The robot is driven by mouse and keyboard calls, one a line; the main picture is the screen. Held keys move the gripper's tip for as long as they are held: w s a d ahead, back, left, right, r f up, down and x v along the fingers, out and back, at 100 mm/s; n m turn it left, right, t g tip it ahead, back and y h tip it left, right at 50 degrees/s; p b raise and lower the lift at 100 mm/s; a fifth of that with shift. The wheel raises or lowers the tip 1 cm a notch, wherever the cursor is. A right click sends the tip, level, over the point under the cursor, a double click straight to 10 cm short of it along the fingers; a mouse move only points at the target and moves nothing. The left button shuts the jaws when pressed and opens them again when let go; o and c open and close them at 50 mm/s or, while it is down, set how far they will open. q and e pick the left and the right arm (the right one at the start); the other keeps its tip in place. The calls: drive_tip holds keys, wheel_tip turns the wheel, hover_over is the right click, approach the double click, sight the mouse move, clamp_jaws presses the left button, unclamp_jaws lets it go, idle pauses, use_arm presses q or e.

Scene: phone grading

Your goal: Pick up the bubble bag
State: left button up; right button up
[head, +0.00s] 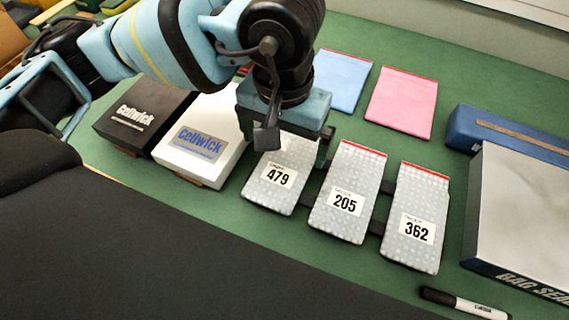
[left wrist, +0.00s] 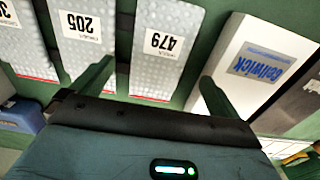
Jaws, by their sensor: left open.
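Three grey bubble bags with red top strips and white number labels lie in a row on the green table: 479 (head: 268,200), 205 (head: 357,172) and 362 (head: 423,188). My left gripper (head: 293,145) is open over the upper end of bag 479 and hides part of it. In the left wrist view, bag 479 (left wrist: 165,70) lies between the two spread fingers, with bag 205 (left wrist: 85,55) beside one finger and bag 362 (left wrist: 22,50) at the left edge. Whether the fingers touch bag 479 cannot be told. My right gripper is not in view.
A white Cellwick box (head: 213,125) and a black one (head: 125,105) stand left of the bags. A blue sleeve (head: 343,82) and a pink sleeve (head: 402,102) lie behind. A large bag sealer (head: 520,205) stands at right; a marker (head: 465,304) lies in front.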

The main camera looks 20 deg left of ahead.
sight(284, 166)
use_arm(q)
drive_tip(key=shift+w+f+p, duration=0.1)
drive_tip(key=shift+f+p, duration=0.2)
drive_tip(key=shift+f, duration=2.8)
drive_tip(key=c, duration=1)
